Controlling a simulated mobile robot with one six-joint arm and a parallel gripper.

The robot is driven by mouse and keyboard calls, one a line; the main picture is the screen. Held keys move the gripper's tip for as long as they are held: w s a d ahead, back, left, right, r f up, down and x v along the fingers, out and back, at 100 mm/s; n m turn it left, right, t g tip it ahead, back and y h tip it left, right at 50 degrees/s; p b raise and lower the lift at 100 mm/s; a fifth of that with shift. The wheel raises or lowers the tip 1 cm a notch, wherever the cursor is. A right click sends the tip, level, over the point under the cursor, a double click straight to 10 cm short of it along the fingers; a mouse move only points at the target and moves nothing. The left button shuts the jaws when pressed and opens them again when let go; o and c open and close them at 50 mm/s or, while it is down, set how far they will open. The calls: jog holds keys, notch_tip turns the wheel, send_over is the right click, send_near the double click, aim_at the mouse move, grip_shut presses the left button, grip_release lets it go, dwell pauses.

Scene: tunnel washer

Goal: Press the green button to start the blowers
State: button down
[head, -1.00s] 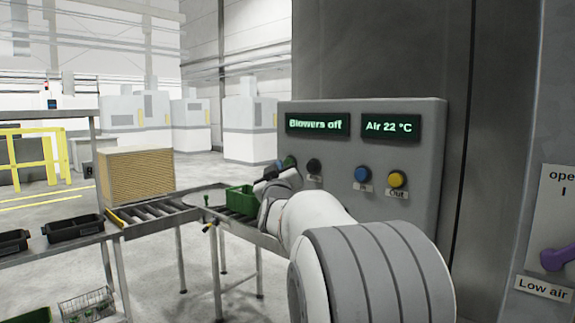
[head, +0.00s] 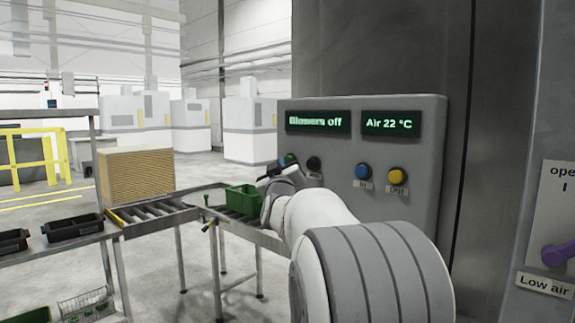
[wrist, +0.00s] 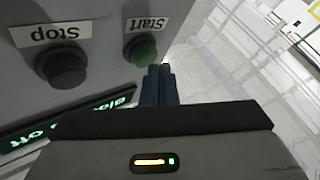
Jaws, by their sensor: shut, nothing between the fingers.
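The green button (wrist: 143,51), labelled Start, sits on the grey control panel (head: 428,130). In the head view the green button (head: 291,159) is partly hidden by my gripper. My gripper (wrist: 158,70) is shut and empty, with its fingertips close beside the green button in the wrist view. I cannot tell whether they touch it. In the head view my gripper (head: 289,167) is in front of the panel's left part. The display (head: 318,122) reads "Blowers off".
A black Stop button (wrist: 62,68) is beside the green one. A blue button (head: 362,172) and a yellow button (head: 397,175) are farther right. A second display (head: 390,124) reads "Air 22 °C". A green crate (head: 243,198) stands on the roller conveyor (head: 152,212) behind my arm.

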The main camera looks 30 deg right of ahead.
jog(key=shift+w+d, duration=0.15)
jog(key=shift+d, duration=0.35)
dwell(0.8)
jog(key=shift+a+b, duration=0.15)
jog(key=shift+b, duration=0.15)
jog(key=shift+s+a, duration=0.3)
jog(key=shift+a, duration=0.4)
jog(key=a, duration=0.1)
jog(key=s+a, duration=0.1)
jog(key=a, duration=0.2)
jog(key=shift+s+a+b, duration=0.35)
jog(key=shift+a, duration=0.05)
dwell(0.6)
